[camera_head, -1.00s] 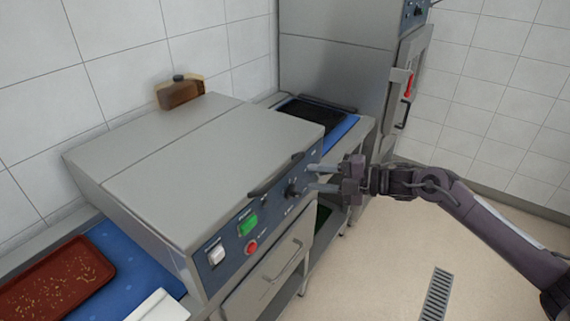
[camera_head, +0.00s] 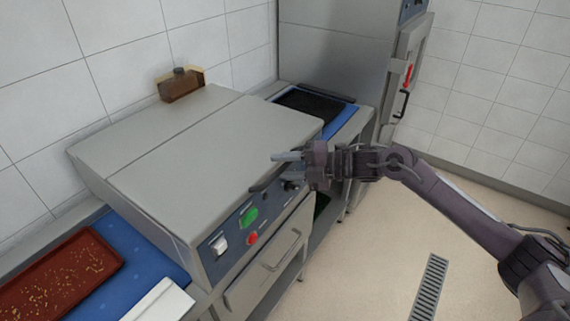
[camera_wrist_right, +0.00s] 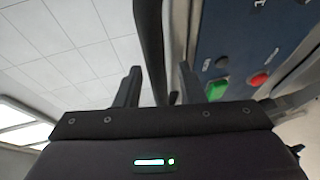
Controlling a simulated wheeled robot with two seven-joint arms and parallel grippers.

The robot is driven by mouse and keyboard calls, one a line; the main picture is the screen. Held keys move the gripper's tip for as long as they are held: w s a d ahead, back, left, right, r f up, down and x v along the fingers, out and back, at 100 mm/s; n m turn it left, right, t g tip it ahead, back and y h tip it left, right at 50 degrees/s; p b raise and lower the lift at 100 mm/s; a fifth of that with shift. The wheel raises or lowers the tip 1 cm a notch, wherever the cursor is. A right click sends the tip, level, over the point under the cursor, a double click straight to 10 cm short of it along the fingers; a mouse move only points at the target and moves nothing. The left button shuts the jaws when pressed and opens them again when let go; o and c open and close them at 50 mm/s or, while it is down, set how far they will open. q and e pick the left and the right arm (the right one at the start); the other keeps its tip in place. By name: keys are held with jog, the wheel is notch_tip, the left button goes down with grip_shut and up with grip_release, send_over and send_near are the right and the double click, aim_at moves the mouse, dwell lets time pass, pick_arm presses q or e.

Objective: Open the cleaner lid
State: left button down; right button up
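The cleaner is a grey metal box with a flat closed lid (camera_head: 215,140), in the middle of the head view. A dark bar handle (camera_head: 264,187) runs along the lid's front edge, partly hidden by my right gripper. My right gripper (camera_head: 288,160) is at the right part of this handle. In the right wrist view its two fingers (camera_wrist_right: 160,88) are apart, and the dark handle (camera_wrist_right: 151,45) shows between them. I cannot tell whether either finger touches it. My left gripper is not in view.
A brown tray (camera_head: 62,270) with crumbs lies on the blue surface at left. A brown container (camera_head: 180,86) stands behind the lid. A tall steel oven stands behind, right.

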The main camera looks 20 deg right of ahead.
jog(key=shift+c, duration=0.5)
grip_shut()
jog(key=shift+r, duration=0.1)
